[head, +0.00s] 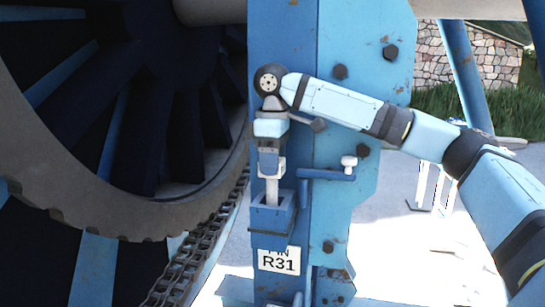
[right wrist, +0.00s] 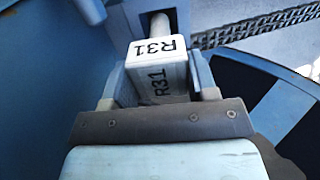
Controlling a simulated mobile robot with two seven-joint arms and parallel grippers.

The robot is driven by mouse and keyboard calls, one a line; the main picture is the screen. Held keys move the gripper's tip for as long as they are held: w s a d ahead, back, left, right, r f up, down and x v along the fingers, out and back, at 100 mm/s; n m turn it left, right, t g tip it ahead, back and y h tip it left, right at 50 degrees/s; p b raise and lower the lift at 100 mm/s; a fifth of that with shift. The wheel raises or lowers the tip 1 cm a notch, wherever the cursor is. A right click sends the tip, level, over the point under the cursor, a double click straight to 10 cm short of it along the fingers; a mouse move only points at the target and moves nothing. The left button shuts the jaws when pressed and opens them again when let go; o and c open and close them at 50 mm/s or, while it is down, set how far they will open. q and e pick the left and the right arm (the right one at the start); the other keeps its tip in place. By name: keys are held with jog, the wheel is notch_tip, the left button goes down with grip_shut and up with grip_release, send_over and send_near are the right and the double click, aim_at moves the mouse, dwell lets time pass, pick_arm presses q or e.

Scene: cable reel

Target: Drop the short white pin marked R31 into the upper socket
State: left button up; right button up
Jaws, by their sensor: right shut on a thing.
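The white pin marked R31 (right wrist: 160,72) has a block-shaped head and a round shaft. My right gripper (head: 269,162) is shut on its head, one finger on each side in the right wrist view (right wrist: 158,88). In the head view the pin (head: 271,190) hangs upright below the gripper. Its lower end meets the mouth of the upper socket, a blue box (head: 271,222) on the blue post. How deep the tip sits is hidden by the socket's front wall. My left gripper is not in view.
A label plate reading R31 (head: 279,261) is below the socket. A blue bracket with a white knob (head: 348,163) sticks out to the right. The large reel (head: 120,222) and a chain (head: 195,250) are close on the left. Bolts dot the post.

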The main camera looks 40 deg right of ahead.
aim_at(273, 186)
jog(key=shift+f, duration=2.35)
jog(key=shift+f, duration=0.2)
jog(key=shift+f, duration=0.45)
jog(key=o, duration=1.3)
